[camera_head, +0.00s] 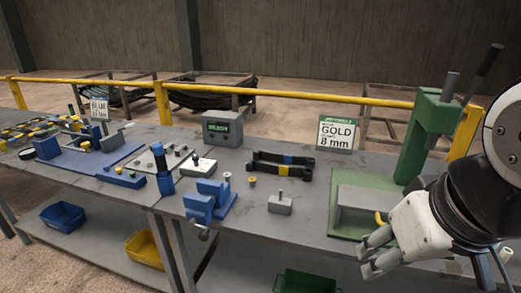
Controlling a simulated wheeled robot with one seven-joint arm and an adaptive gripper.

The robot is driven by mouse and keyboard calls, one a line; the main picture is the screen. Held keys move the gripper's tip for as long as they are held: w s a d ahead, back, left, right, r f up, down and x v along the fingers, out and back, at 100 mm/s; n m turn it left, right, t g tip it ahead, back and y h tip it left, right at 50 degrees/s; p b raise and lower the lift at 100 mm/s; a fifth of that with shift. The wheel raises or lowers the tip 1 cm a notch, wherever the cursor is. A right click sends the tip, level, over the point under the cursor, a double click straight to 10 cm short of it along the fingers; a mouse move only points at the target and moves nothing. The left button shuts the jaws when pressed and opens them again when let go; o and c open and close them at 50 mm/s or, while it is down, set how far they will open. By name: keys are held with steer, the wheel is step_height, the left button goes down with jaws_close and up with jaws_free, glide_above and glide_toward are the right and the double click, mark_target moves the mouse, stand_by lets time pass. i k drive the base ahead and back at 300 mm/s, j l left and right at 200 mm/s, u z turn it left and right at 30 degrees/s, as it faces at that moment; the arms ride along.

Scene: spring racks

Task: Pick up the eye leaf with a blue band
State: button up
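The eye leaf with a blue band (287,160) is a dark bar lying on the grey workbench, near its middle. A second dark leaf with a yellow band (283,170) lies just in front of it, roughly parallel and very close. Whether the two touch is unclear. My gripper (368,254) is at the lower right, in front of the green press. Its two fingers point left and are apart, with nothing seen between them. It is well to the right of and nearer than both leaves.
A green press (428,136) with an upright lever stands right of the leaves. A GOLD 8 mm sign (337,133) and a grey box (222,128) stand behind. A blue vise (207,199) and small grey block (280,203) are in front. Bench between block and press is clear.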

mark_target(309, 162)
steer(key=z, duration=0.65)
steer(key=i+j, duration=0.15)
steer(key=j, duration=0.2)
steer(key=i+j, duration=0.15)
steer(key=j, duration=0.2)
steer(key=i+j, duration=0.2)
steer(key=j, duration=0.15)
steer(key=i+j, duration=0.15)
steer(key=j, duration=0.2)
steer(key=i+j, duration=0.15)
steer(key=j, duration=0.2)
steer(key=i+j, duration=0.15)
steer(key=j, duration=0.2)
steer(key=z, duration=0.05)
